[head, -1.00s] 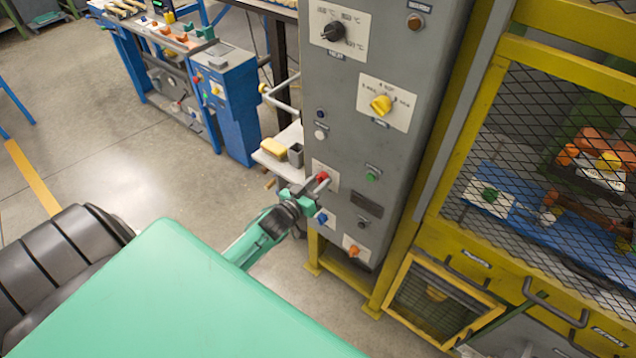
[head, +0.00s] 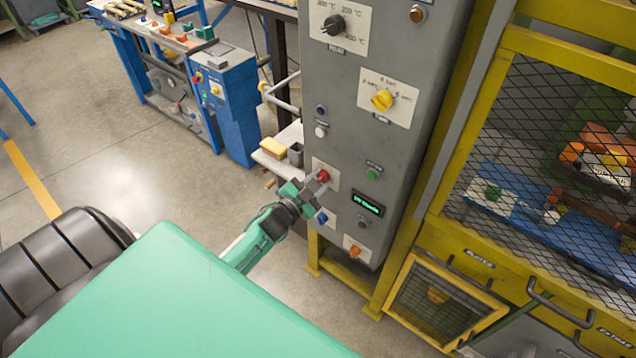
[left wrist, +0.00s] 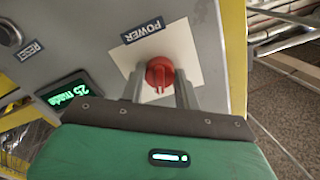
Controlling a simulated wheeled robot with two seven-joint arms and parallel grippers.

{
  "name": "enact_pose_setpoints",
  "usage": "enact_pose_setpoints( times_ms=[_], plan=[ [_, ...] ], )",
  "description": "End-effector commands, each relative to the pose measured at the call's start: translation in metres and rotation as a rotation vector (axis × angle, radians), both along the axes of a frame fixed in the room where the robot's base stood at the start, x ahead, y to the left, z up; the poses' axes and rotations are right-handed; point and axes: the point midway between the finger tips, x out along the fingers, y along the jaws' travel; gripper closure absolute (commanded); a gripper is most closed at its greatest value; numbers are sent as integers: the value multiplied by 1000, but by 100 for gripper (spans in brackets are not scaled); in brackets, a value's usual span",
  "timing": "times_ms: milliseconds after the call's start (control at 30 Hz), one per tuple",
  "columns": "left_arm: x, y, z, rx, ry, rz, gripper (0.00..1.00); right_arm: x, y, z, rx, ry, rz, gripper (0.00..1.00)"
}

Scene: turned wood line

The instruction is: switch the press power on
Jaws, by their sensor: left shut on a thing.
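The red power knob (head: 323,175) sits on a pale plate low on the grey control cabinet (head: 345,150). In the left wrist view the knob (left wrist: 160,73) is beside a label reading POWER (left wrist: 143,30). My left gripper (head: 315,184) is at the knob, its two fingers (left wrist: 159,88) on either side of it, shut on it. The small display (head: 368,204) on the cabinet is lit with green characters, and it also shows in the left wrist view (left wrist: 70,93). My right gripper is not in view.
The cabinet also carries a yellow selector (head: 382,100), a black dial (head: 334,25), a green button (head: 372,174) and a blue button (head: 321,217). A yellow mesh-guarded press (head: 480,235) stands to the right. A small shelf (head: 270,160) holds a yellow block. Floor at left is open.

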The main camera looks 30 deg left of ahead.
Motion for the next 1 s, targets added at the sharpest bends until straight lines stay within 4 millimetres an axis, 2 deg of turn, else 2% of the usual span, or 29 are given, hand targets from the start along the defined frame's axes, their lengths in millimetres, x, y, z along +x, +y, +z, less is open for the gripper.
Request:
enact_pose_setpoints(
  times_ms=[400,933,967,1000],
  plan=[
    [0,0,0,173,-14,-1,91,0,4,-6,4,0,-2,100],
    [0,0,0,195,-15,-1,91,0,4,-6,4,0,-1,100],
    [0,0,0,195,-15,-1,62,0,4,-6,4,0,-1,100],
    [0,0,0,195,-15,-1,54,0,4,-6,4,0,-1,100]
  ],
)
